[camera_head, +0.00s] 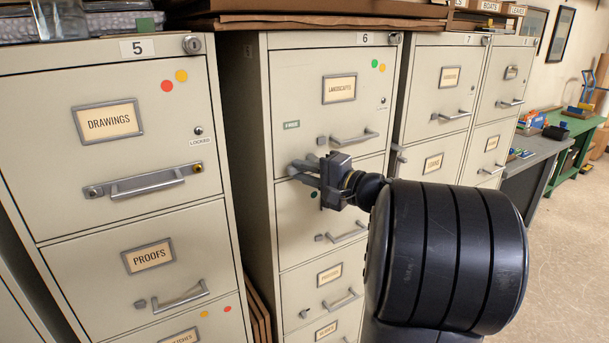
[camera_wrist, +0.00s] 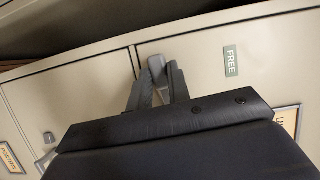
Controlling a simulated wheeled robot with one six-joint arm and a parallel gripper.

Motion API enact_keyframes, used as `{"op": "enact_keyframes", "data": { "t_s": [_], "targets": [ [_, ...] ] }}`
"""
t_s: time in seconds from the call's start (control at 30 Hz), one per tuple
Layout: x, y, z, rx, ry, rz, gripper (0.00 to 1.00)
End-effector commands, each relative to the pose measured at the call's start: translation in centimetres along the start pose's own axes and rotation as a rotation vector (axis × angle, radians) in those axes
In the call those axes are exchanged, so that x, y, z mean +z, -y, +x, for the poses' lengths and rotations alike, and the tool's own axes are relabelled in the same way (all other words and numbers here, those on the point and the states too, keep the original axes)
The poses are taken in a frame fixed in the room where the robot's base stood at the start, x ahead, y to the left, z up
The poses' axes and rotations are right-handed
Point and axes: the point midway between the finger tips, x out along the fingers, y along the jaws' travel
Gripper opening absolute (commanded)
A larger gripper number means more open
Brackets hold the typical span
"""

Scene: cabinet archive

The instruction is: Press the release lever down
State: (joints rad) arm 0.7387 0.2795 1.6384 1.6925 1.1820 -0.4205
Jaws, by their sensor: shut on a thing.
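The release lever (camera_wrist: 156,66) shows as a small grey end between my fingertips in the wrist view, near the left edge of cabinet 6 and close to the seam below the top drawer. My gripper (camera_wrist: 157,82) is shut on it, with both grey fingers close around its sides. In the head view my gripper (camera_head: 298,170) reaches the cabinet front from the right, below the green FREE label (camera_head: 291,125). That label also shows beside the fingers in the wrist view (camera_wrist: 231,61). The fingers and gripper body hide most of the lever.
Cabinet 6's top drawer (camera_head: 298,91), labelled LANDSCAPES, looks closed; its handle (camera_head: 354,138) sits right of my gripper. Cabinet 5 (camera_head: 46,83) stands to the left, cabinet 7 (camera_head: 425,75) to the right. Free floor (camera_head: 575,255) lies at the far right.

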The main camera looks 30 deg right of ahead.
Motion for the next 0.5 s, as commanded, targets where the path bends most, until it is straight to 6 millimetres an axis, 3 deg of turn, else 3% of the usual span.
{"op": "enact_keyframes", "data": {
  "t_s": [0.5],
  "targets": [
    [-0.2, -2.2, -0.1, 0.136, -0.002, -0.336, 0.00]
  ]
}}
